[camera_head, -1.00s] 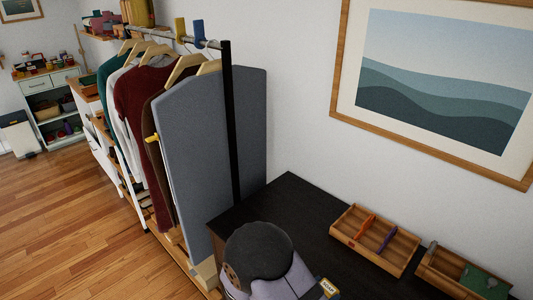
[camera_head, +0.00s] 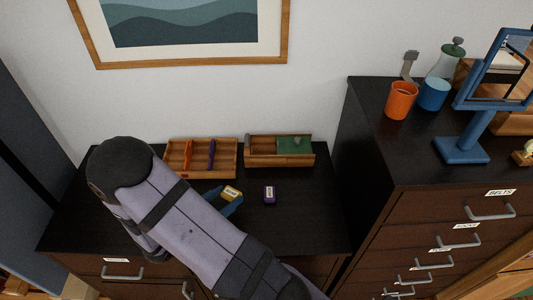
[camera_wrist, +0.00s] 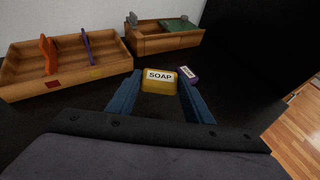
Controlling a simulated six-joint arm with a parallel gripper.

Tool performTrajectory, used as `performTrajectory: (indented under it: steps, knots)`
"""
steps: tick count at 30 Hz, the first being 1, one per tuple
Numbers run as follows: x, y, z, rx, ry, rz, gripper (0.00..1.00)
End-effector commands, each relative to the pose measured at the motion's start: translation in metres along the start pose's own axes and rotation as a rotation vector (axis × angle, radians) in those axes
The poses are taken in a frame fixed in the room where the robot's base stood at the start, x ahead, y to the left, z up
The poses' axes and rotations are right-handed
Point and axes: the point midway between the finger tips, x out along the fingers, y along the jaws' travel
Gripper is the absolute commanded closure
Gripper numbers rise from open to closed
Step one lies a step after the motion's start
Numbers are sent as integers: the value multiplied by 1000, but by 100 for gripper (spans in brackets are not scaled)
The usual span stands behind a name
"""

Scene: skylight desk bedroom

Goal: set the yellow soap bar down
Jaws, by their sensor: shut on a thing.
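The yellow soap bar (camera_wrist: 159,80) with a white SOAP label is between the two blue fingers of my gripper (camera_wrist: 160,92) in the wrist view. My gripper is shut on it. In the head view the soap bar (camera_head: 231,193) shows at the tip of my gripper (camera_head: 228,198), over the dark dresser top (camera_head: 310,225). I cannot tell whether the bar touches the top. A purple labelled bar (camera_head: 269,194) lies on the top just right of it and shows in the wrist view (camera_wrist: 189,75). My arm hides part of the dresser.
A wooden tray with orange and purple dividers (camera_head: 228,172) stands behind the gripper. A second wooden box (camera_head: 262,159) with a green part stands to its right. A taller drawer unit (camera_head: 390,160) rises at the right. The dresser top right of the purple bar is clear.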

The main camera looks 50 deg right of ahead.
Motion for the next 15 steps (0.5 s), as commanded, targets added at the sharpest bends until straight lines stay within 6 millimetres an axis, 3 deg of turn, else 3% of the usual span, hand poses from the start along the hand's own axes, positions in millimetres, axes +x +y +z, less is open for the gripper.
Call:
performTrajectory:
  steps: [3, 15]
  knots:
    - [32, -25, 29, 61, 0, -131, 76]
    - [123, -93, 122, 175, -3, -406, 76]
